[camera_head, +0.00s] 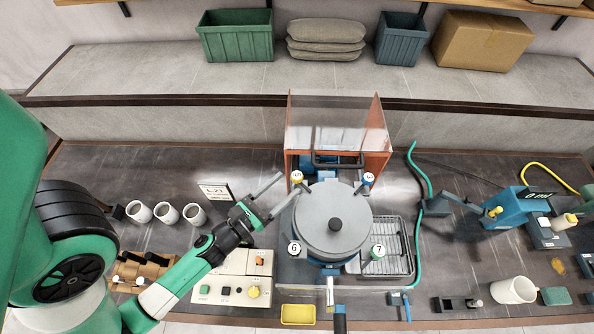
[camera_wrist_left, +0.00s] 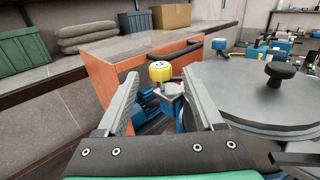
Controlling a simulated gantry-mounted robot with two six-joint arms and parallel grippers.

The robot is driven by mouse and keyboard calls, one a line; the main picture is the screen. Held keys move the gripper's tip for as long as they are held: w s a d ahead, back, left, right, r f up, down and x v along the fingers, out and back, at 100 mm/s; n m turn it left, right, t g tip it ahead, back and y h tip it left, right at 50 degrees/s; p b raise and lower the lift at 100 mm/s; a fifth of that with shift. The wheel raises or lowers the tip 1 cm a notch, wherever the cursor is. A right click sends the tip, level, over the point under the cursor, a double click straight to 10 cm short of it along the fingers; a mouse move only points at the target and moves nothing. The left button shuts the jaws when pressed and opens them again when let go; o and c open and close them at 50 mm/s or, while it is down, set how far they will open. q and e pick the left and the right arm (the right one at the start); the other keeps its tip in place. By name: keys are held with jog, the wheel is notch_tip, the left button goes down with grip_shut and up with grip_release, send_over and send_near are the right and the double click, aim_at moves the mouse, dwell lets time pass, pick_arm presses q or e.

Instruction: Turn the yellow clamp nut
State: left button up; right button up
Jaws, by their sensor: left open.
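The yellow clamp nut (camera_head: 297,176) sits on a post at the upper left edge of the round grey lid (camera_head: 322,222). It also shows in the left wrist view (camera_wrist_left: 160,71), upright on its post with a dark mark on its top. My left gripper (camera_head: 291,185) is open. Its fingers point toward the nut, which appears between them in the left wrist view (camera_wrist_left: 160,83). I see no contact, and cannot tell the exact gap. My right gripper is not in view.
Other numbered caps stand around the lid: one at upper right (camera_head: 369,178), one at lower left (camera_head: 294,248), one at lower right (camera_head: 379,251). An orange-sided guard (camera_head: 377,160) stands behind. White cups (camera_head: 166,212) and a control box (camera_head: 233,290) lie left.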

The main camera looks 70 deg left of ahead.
aim_at(293, 179)
pick_arm(q)
jog(key=p+x, duration=0.1)
jog(key=x, duration=0.4)
jog(key=shift+w, duration=0.2)
grip_shut()
